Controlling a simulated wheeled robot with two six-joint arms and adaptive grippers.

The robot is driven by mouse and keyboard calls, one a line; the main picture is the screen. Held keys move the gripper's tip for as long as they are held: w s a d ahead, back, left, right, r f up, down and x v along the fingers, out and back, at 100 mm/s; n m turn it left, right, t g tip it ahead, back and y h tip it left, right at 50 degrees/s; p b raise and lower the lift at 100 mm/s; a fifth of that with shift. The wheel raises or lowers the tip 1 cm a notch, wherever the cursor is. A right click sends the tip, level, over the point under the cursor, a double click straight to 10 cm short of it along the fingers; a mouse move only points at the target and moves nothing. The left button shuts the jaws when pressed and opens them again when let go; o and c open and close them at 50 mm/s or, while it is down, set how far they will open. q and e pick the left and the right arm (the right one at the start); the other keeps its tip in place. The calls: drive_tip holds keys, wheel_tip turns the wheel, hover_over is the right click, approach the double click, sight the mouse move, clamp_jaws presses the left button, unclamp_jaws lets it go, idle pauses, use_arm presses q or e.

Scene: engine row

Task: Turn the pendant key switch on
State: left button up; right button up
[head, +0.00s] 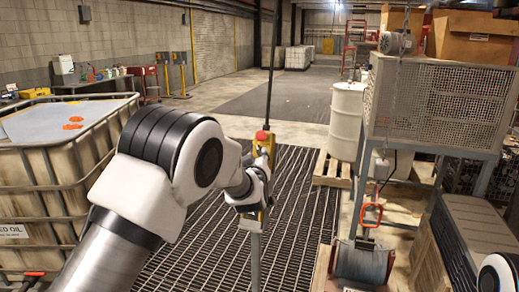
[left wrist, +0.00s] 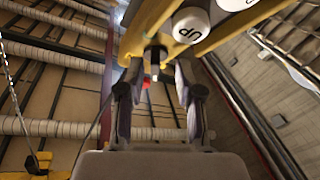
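The yellow pendant (head: 262,152) hangs in the middle of the head view, with a red button (head: 262,135) on top. My left gripper (head: 257,184) is right at its lower part and hides some of it. In the left wrist view the pendant's yellow body (left wrist: 146,28) crosses the top, with a white button marked UP (left wrist: 190,25). A small dark part (left wrist: 155,56), perhaps the key switch, sticks out between my left fingertips (left wrist: 156,78). The fingers look open, with gaps on both sides of it. The key's position cannot be made out. My right gripper is out of view.
A caged oil tank (head: 60,185) stands at the left. A white drum (head: 346,120) and a mesh-guarded machine (head: 440,100) stand at the right. A red-handled item (head: 370,215) is at the front right. The floor grating (head: 300,215) around the pendant is clear.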

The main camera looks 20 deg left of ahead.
use_arm(q)
drive_tip(key=shift+w+r, duration=0.15)
drive_tip(key=shift+w, duration=0.35)
drive_tip(key=shift+w+d, duration=0.1)
drive_tip(key=shift+d, duration=0.15)
drive_tip(key=shift+a, duration=0.15)
drive_tip(key=c, duration=0.3)
drive_tip(key=shift+a, duration=0.1)
clamp_jaws()
